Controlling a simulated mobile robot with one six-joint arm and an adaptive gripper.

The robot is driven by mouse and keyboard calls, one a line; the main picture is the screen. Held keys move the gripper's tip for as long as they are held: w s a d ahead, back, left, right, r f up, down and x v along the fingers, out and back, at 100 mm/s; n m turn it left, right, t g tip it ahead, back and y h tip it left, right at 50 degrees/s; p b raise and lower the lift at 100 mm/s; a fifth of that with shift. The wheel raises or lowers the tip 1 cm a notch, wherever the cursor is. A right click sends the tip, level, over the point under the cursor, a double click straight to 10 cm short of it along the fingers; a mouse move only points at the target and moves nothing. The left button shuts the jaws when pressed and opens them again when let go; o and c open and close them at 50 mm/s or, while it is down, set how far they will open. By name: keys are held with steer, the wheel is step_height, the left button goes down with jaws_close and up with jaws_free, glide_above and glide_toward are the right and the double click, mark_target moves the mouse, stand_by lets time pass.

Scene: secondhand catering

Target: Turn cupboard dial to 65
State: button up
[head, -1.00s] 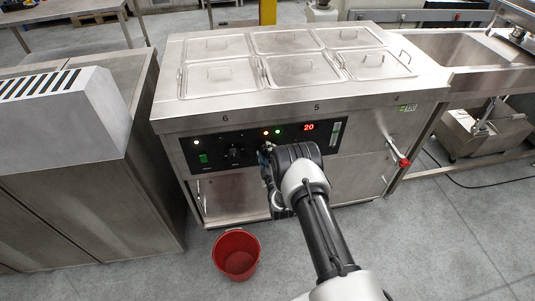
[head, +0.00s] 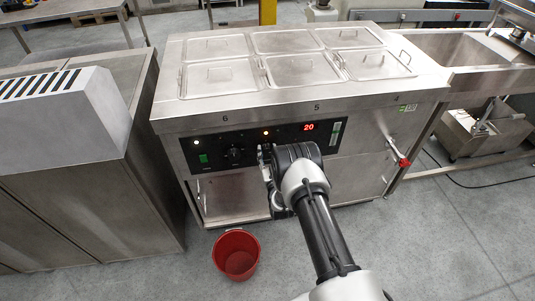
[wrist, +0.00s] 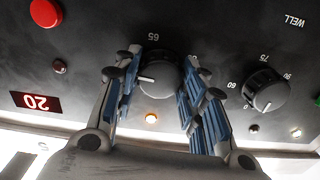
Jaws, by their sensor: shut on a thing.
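The dial between my fingers is a round black knob (wrist: 157,76) in the wrist view, which sees the panel upside down. Its white pointer line points to the left in that picture, while the printed 65 lies above the knob. My gripper (wrist: 163,70) is shut on this knob, with one blue-padded finger on each side. In the head view my gripper (head: 265,154) is at the black control panel (head: 222,142), and my wrist hides the dial there. The red display (head: 309,127) reads 20.
A second dial (wrist: 266,90), marked 60, 75 and 90 near WELL, sits close to the right finger in the wrist view. A red button (wrist: 45,12) is at upper left. An amber lamp (wrist: 151,118) is lit. A red bucket (head: 236,254) stands on the floor.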

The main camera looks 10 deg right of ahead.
steer(key=m, duration=1.2)
steer(key=shift+m, duration=0.4)
stand_by(0.3)
steer(key=o, duration=1.1)
steer(key=shift+c, duration=0.2)
steer(key=shift+s, duration=0.15)
steer(key=s, duration=1.1)
steer(key=shift+s, duration=0.4)
steer(key=shift+w+r, duration=0.1)
